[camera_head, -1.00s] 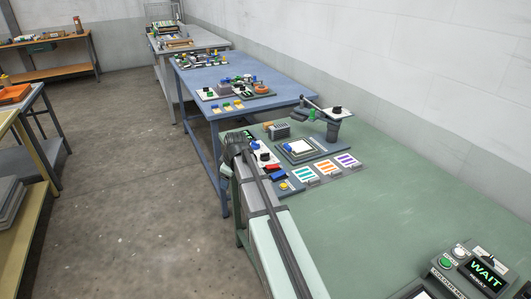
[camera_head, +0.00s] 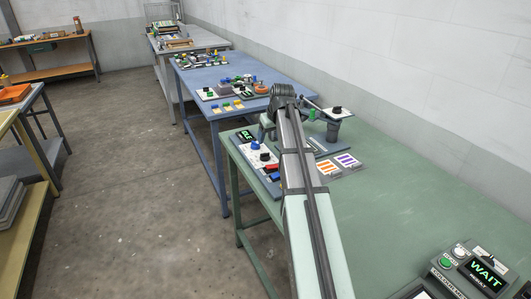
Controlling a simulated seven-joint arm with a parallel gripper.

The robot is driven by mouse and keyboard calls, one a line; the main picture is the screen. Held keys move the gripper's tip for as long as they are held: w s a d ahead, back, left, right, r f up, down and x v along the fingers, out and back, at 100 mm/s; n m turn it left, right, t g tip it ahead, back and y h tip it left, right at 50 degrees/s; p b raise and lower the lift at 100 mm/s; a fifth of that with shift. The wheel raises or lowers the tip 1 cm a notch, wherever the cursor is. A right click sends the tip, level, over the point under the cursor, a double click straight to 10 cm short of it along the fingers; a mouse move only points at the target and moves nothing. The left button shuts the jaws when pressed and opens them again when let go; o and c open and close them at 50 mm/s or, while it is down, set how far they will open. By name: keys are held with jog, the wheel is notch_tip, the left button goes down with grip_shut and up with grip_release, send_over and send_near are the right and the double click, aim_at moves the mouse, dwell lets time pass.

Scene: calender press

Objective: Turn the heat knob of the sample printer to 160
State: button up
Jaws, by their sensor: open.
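The printer's control panel (camera_head: 250,154) lies at the left edge of the green table, with a small green-lit display (camera_head: 246,135) at its far end. A blue knob (camera_head: 255,145) and a black knob (camera_head: 264,156) stand on its white face; their markings are too small to read, so I cannot tell which is heat or its setting. My gripper (camera_head: 266,130) hangs at the end of my arm, just beyond and right of the panel, seemingly apart from both knobs. Its fingertips are small and partly hidden. It appears empty.
A red button (camera_head: 272,168) is nearer on the panel. An orange-striped card (camera_head: 327,167) and a purple-striped card (camera_head: 348,160) lie to the right. A post with a swing arm (camera_head: 333,124) stands behind. A WAIT display box (camera_head: 484,272) is at lower right; green table between is clear.

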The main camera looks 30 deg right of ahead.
aim_at(264, 154)
jog(key=x, duration=1)
jog(key=shift+w+f, duration=0.2)
jog(key=shift+f, duration=0.05)
jog(key=shift+c, duration=0.3)
jog(key=c, duration=1)
jog(key=shift+m, duration=0.4)
jog(key=m+h, duration=0.1)
jog(key=m, duration=0.2)
jog(key=shift+a+m+h, duration=0.2)
jog(key=shift+m+h, duration=0.2)
jog(key=m, duration=0.2)
jog(key=m+g+h, duration=0.1)
jog(key=m, duration=0.2)
jog(key=shift+w+h, duration=0.15)
jog(key=shift+h, duration=0.15)
